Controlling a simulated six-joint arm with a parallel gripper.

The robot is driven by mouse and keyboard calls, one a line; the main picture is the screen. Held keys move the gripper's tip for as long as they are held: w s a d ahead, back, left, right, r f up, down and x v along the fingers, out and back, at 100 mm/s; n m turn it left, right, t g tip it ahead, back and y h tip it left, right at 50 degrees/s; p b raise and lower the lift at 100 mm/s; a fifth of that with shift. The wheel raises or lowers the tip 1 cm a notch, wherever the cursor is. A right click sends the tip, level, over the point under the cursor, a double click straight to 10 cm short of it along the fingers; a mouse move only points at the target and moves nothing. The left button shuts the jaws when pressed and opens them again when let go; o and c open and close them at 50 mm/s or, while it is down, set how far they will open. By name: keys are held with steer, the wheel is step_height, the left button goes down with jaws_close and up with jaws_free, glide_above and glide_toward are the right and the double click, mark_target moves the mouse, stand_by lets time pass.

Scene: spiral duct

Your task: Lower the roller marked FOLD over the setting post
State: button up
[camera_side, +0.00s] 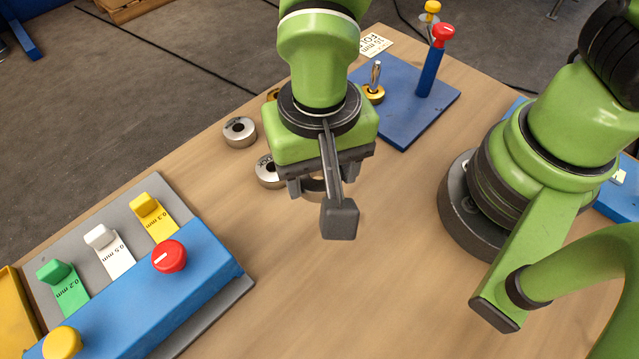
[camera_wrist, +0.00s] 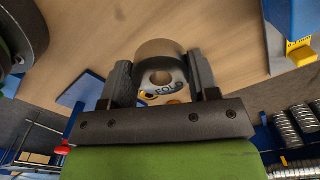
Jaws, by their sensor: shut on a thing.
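My gripper (camera_side: 316,192) is shut on a metal roller, held above the wooden table. In the wrist view the roller (camera_wrist: 160,52) sits between both fingers, its face marked FOLD and its central hole showing. In the side view the fingers mostly hide it. An upright silver post (camera_side: 376,74), which looks like the setting post, stands on a blue plate (camera_side: 405,126) at the back, with a brass ring (camera_side: 374,95) around its base. The held roller is nearer the camera and left of this post, apart from it.
Loose silver rollers (camera_side: 240,132) and (camera_side: 267,173) lie left of my gripper, with a brass one partly hidden behind it. A blue column with a red knob (camera_side: 443,32) rises beside the post. A grey board with colored tabs (camera_side: 98,237) lies front left.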

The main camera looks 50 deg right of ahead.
steer(key=w+d+r+m, duration=0.3)
steer(key=w+d, duration=0.5)
steer(key=d, duration=0.2)
steer(key=r+m, duration=0.2)
steer(key=m, duration=0.1)
glide_above(378, 62)
steer(key=shift+a+f, duration=0.1)
steer(key=shift+f, duration=0.05)
steer(key=shift+d+f, duration=0.2)
steer(key=shift+f, duration=1.7)
steer(key=shift+f, duration=1.65)
steer(key=o, duration=1.4)
